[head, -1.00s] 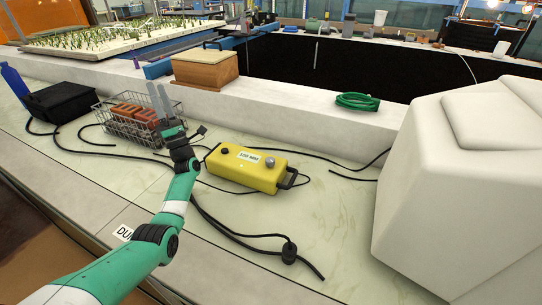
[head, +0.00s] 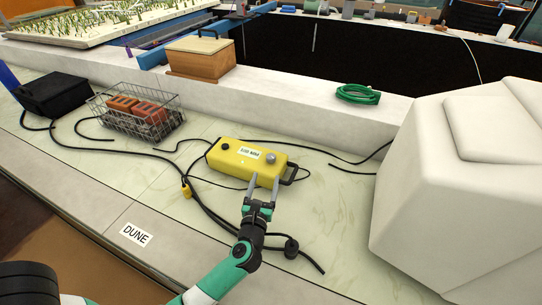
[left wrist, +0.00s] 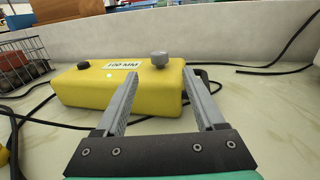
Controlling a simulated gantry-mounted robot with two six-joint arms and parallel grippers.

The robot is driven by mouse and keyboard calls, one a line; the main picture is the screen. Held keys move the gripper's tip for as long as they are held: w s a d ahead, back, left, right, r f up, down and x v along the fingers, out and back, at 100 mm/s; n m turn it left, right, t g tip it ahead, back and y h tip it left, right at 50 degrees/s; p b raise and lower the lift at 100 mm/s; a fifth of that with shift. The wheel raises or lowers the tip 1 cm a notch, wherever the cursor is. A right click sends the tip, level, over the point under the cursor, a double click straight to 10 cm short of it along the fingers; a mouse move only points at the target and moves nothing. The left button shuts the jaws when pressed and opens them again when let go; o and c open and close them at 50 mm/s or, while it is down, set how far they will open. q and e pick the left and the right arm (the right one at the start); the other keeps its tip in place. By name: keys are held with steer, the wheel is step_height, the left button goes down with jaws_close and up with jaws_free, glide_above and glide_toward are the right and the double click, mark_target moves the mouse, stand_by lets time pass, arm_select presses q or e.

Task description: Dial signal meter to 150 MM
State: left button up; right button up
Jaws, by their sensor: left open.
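The yellow signal meter (head: 238,166) lies on the pale counter in the head view and fills the middle of the left wrist view (left wrist: 125,90). Its white label (left wrist: 122,66) ends in "MM"; the number looks like a hundreds value, but its first digit is not sharp. A grey knob (head: 271,159) stands on top at the right end, also clear in the left wrist view (left wrist: 160,59). A black knob (head: 226,145) is at the left end. My left gripper (head: 264,182) is open and empty, its fingers at the meter's near right side, below and short of the grey knob.
A wire basket (head: 113,125) with orange blocks is left of the meter. Black cables run around it, with a yellow plug (head: 186,188) nearby. A large white block (head: 440,190) stands at right. A green hose coil (head: 358,94) lies on the ledge behind.

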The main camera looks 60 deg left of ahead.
mark_target(270, 161)
arm_select(q)
steer(key=b+x, duration=0.3)
steer(key=x, duration=0.7)
steer(key=shift+f, duration=0.1)
steer(key=shift+w+a, duration=0.25)
steer(key=shift+a, duration=0.15)
jaws_close()
